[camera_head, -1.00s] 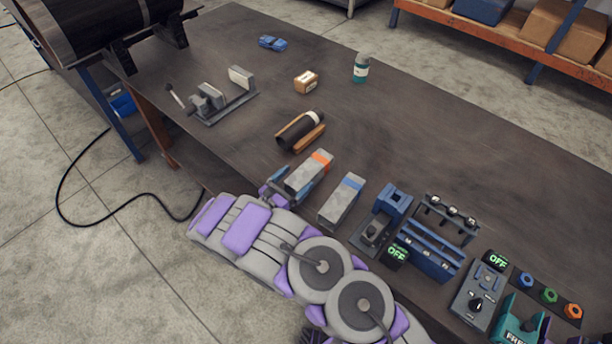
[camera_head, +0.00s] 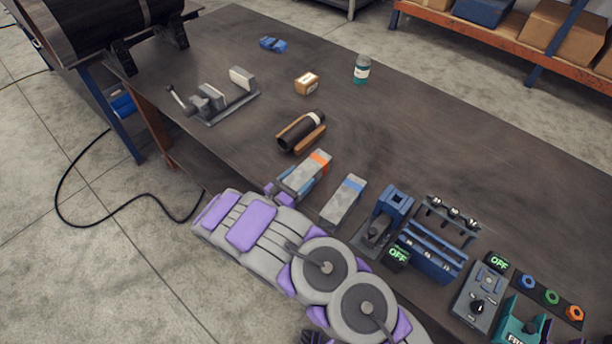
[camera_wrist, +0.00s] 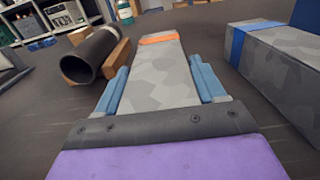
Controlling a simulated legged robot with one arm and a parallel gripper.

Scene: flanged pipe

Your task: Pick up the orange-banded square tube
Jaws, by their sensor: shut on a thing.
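The orange-banded square tube (camera_head: 306,174) is grey with a mottled pattern and an orange band near its far end. It lies near the front edge of the dark table, and it fills the middle of the wrist view (camera_wrist: 158,75). My gripper (camera_head: 303,181) is shut on it, with one blue finger along each side. The wrist view shows both fingers of the gripper (camera_wrist: 160,82) against the tube's sides. I cannot tell whether the tube is clear of the table. The tube's near end is hidden by my wrist.
A blue-banded square tube (camera_head: 344,201) lies close on the right. A black pipe between wooden blocks (camera_head: 301,132) is just beyond. A blue fixture (camera_head: 385,217) stands farther right, and a grey vise (camera_head: 222,98) farther left. The table's middle right (camera_head: 430,130) is clear.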

